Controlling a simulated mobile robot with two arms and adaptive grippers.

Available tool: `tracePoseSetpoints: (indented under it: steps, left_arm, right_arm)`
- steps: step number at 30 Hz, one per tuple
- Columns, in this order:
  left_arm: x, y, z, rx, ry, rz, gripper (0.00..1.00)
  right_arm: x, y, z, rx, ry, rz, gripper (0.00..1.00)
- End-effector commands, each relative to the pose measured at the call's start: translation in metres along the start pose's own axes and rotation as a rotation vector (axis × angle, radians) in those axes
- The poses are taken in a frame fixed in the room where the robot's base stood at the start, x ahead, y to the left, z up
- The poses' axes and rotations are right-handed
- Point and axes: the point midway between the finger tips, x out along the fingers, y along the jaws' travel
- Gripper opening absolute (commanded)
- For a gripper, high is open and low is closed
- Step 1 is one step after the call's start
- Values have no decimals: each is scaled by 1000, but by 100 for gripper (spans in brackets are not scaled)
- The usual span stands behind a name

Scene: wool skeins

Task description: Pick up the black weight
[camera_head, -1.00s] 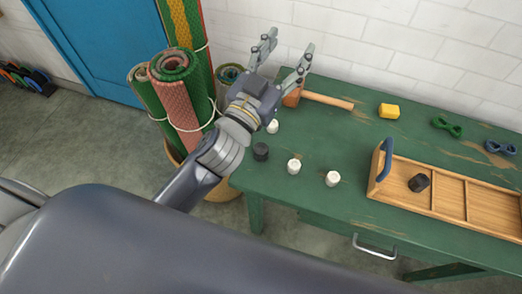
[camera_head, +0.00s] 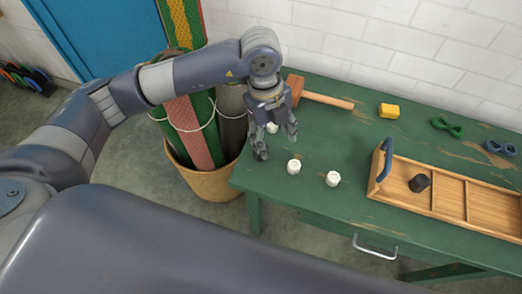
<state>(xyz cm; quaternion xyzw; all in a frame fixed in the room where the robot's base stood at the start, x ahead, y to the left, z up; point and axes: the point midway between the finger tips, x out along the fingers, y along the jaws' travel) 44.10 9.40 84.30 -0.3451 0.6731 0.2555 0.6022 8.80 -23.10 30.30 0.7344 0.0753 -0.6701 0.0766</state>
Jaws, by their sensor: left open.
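A black weight (camera_head: 419,184) stands in the left compartment of the wooden tray (camera_head: 465,215) in the head view. A second black weight, seen earlier near the table's left edge, is now hidden behind my left gripper. My left gripper (camera_head: 275,147) is open and points down over that corner of the green table (camera_head: 345,135). I cannot tell whether its fingers touch the hidden weight or the table. My right gripper is not in view.
White weights (camera_head: 293,167) stand close to my left gripper, one partly behind it. A mallet (camera_head: 325,100), a yellow block (camera_head: 389,111), a green skein (camera_head: 447,128) and a blue skein (camera_head: 500,148) lie farther back. Rolled mats fill a basket (camera_head: 208,184) left of the table.

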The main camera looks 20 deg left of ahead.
Motion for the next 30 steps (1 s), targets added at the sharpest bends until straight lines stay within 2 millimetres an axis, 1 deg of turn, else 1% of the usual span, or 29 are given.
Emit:
tracePoseSetpoints:
  steps: [1, 3, 5, 6, 12, 15, 20, 27, 30]
  left_arm:
    - [-5, 4, 17, -34, -61, 25, 57]
    - [-7, 10, 31, -69, -116, 51, 57]
    - [-5, 13, 38, -85, -141, 63, 57]
    - [-1, 14, 42, -92, -149, 68, 57]
    - [31, 17, 46, -94, -150, 70, 57]
    - [41, 17, 47, -91, -149, 68, 57]
    - [52, 17, 50, -91, -148, 68, 57]
    - [86, 16, 57, -90, -146, 68, 57]
    - [94, 16, 58, -90, -147, 66, 57]
  right_arm:
    - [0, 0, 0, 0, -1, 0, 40]
    - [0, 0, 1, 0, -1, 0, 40]
    - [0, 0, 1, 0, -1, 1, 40]
    - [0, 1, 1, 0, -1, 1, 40]
    - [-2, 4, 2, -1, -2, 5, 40]
    - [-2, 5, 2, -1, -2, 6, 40]
    - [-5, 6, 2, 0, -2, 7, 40]
    - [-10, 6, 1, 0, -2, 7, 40]
    - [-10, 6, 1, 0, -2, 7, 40]
